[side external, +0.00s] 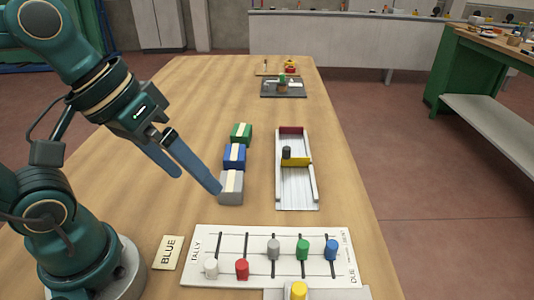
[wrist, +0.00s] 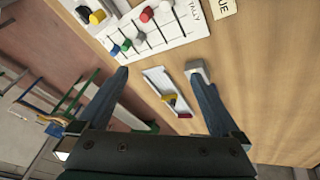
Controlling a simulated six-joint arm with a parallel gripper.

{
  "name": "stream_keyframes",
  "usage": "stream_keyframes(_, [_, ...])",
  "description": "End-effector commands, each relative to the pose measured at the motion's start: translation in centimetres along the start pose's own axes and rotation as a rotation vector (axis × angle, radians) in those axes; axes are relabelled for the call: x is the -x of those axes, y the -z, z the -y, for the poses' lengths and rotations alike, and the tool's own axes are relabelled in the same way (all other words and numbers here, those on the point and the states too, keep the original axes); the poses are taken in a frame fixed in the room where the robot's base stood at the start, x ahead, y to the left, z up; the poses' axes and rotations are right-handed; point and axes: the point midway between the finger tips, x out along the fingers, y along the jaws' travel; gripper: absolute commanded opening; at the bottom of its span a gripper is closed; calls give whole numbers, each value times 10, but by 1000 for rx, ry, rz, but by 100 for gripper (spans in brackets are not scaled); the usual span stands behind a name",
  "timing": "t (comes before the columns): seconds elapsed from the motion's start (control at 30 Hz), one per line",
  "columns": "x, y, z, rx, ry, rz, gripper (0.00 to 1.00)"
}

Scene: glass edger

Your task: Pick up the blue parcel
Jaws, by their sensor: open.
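The blue parcel (side external: 234,157) lies on the wooden table in the side external view, with a pale band across its top. It is the middle of a row of three, between a green parcel (side external: 241,134) behind and a grey parcel (side external: 231,187) in front. My gripper (side external: 198,182) is open and empty, to the left of the row, with one fingertip beside the grey parcel; I cannot tell whether they touch. The wrist view shows the fingers (wrist: 160,72) spread, with the grey parcel (wrist: 196,68) by the right fingertip. I cannot make out the blue parcel there.
A white tray-like channel (side external: 310,188) with a yellow bar stands right of the row. A white TALLY board (side external: 215,244) with coloured pegs and a BLUE card (side external: 168,252) lie at the front. A dark tray (side external: 283,93) lies farther back. The table left of the green parcel is clear.

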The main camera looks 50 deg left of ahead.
Motion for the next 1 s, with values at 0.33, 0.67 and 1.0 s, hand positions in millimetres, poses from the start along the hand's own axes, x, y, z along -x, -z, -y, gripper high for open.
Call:
stream_keyframes(0.33, [-19,57,-22,598,-185,283,100])
stream_keyframes(0.67, [-60,135,24,1216,-388,478,100])
stream_keyframes(1.0, [-119,173,142,1820,-639,569,100])
